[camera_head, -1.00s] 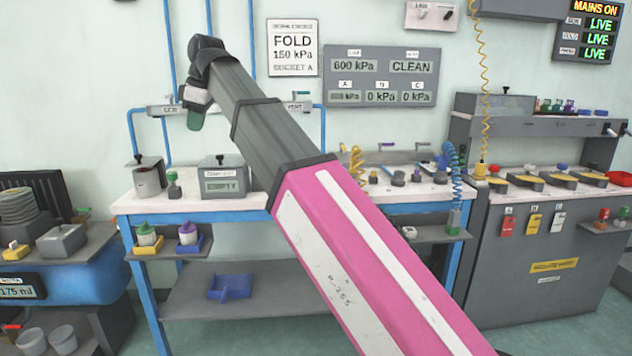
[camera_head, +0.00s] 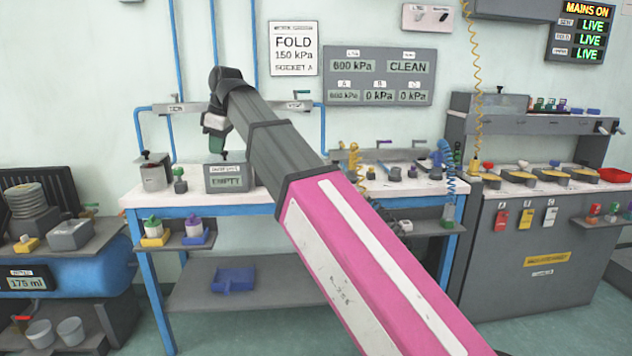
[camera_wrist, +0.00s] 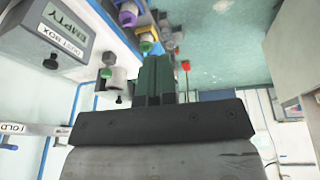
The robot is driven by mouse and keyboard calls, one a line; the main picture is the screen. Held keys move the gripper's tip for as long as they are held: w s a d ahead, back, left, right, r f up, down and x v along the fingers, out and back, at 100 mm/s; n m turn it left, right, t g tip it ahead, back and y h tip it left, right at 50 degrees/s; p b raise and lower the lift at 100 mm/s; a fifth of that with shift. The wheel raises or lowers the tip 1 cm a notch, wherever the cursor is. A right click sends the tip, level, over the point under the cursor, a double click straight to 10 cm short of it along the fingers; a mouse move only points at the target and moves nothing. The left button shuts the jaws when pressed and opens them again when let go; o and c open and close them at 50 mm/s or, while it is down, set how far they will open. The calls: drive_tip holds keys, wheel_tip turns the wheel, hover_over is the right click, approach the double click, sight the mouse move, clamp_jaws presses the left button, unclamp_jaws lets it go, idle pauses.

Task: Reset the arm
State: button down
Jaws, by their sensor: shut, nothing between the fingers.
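My arm, pink and white with a dark grey forearm, reaches up and to the left across the head view. My gripper (camera_head: 214,142) is at its far end, above the back left of the blue-framed bench (camera_head: 230,206). In the wrist view my gripper (camera_wrist: 154,75) shows two green fingers side by side, closed together with nothing between them. The fingers touch nothing that I can see. The grey box reading EMPTY (camera_head: 226,180) stands on the bench just below the gripper, and it also shows at the upper left of the wrist view (camera_wrist: 62,32).
Blue pipes (camera_head: 172,60) and valves run along the wall behind. Small bottles (camera_head: 194,230) sit on a lower shelf. A coiled yellow hose (camera_head: 480,100) hangs at right.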

drive_tip(key=w+d+f+m+h, duration=0.1)
drive_tip(key=w+d+f+m, duration=0.15)
drive_tip(key=d+f, duration=0.6)
drive_tip(key=w+d+f+m, duration=0.25)
drive_tip(key=d+f, duration=0.35)
drive_tip(key=f, duration=0.6)
drive_tip(key=w+d+f+m+h, duration=0.15)
drive_tip(key=d+f+m, duration=0.25)
drive_tip(key=d+f, duration=0.5)
drive_tip(key=s+d+f+m, duration=0.4)
drive_tip(key=s+d+f, duration=0.1)
drive_tip(key=d+f, duration=0.6)
drive_tip(key=s+d+f+m+g, duration=0.1)
drive_tip(key=s+d+f+m, duration=0.3)
drive_tip(key=d+f, duration=0.7)
wheel_tip(320, 180, down, 2)
drive_tip(key=shift+s+d+f+m, duration=0.1)
drive_tip(key=shift+s+d+m, duration=0.2)
drive_tip(key=shift+s, duration=0.8)
drive_tip(key=shift+h, duration=0.25)
